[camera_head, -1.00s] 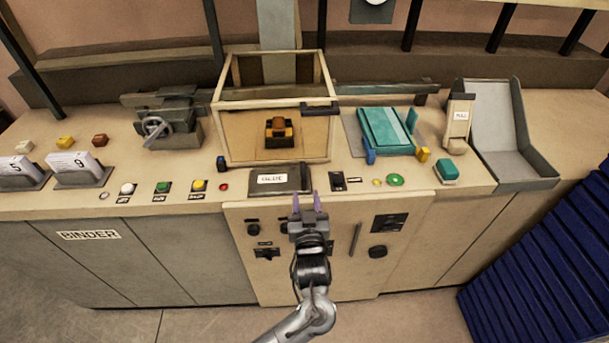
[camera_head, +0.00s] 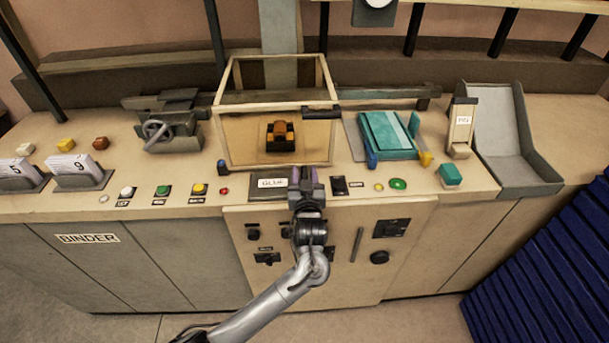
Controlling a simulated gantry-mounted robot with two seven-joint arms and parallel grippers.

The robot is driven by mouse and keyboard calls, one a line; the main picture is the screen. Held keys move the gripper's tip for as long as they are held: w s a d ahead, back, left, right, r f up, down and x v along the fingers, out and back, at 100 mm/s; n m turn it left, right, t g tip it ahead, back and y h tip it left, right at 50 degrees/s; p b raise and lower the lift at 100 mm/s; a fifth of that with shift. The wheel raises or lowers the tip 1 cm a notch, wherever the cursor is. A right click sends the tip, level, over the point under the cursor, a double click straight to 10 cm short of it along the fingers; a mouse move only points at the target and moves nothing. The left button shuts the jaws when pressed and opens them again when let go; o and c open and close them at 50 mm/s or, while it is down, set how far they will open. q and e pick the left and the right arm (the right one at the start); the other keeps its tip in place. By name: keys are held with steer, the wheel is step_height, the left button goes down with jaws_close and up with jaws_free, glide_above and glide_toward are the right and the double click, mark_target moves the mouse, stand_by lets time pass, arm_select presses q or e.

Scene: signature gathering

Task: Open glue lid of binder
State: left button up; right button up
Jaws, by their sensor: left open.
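The glue lid (camera_head: 268,194) is a dark grey flat cover with a white "GLUE" label, at the front edge of the binder's top (camera_head: 215,204). It looks shut. My left gripper (camera_head: 303,174) is open with purple fingertips. It is at the lid's right end and hides that part. I cannot tell whether the fingers touch the lid. My right gripper is not in view.
A framed clear box (camera_head: 225,148) with an orange and black part inside stands just behind the lid. Buttons, such as a green one (camera_head: 398,184), line the front edge. A teal clamp-like block (camera_head: 387,135) and a grey chute (camera_head: 515,145) are to the right.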

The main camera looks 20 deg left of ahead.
arm_select(q)
steer(key=shift+c, duration=0.3)
jaws_close()
steer(key=shift+a+r, duration=0.1)
steer(key=shift+r, duration=0.05)
